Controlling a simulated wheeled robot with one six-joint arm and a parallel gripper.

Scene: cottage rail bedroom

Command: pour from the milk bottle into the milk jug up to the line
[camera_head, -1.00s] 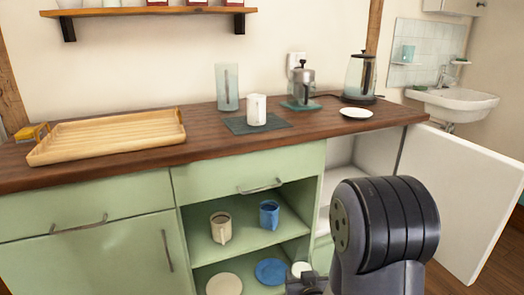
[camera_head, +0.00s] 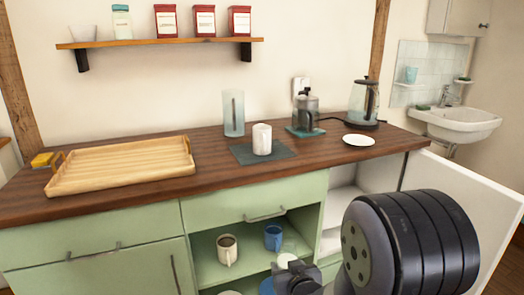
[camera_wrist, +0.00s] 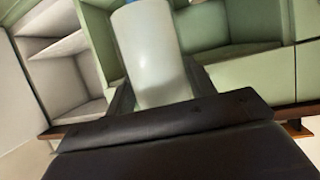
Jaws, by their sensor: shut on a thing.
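A white milk bottle (camera_wrist: 148,55) is between the fingers of my gripper (camera_wrist: 160,92) in the wrist view, with a bit of blue at the picture's top edge beside its end. In the head view my gripper (camera_head: 298,278) is low in front of the open shelves, and the bottle's pale top (camera_head: 287,260) shows beside it; the rest is hidden. A small white vessel, which I take for the milk jug (camera_head: 262,139), stands upright on a dark mat (camera_head: 245,155) on the counter, above and left of my gripper. Its line and contents cannot be made out.
The wooden counter (camera_head: 215,178) also holds a wooden tray (camera_head: 120,178), a clear tall vessel (camera_head: 233,113), a French press (camera_head: 306,112), a white saucer (camera_head: 358,140) and a kettle (camera_head: 364,102). Mugs stand on the shelf below. An open white cabinet door (camera_head: 462,215) is at right.

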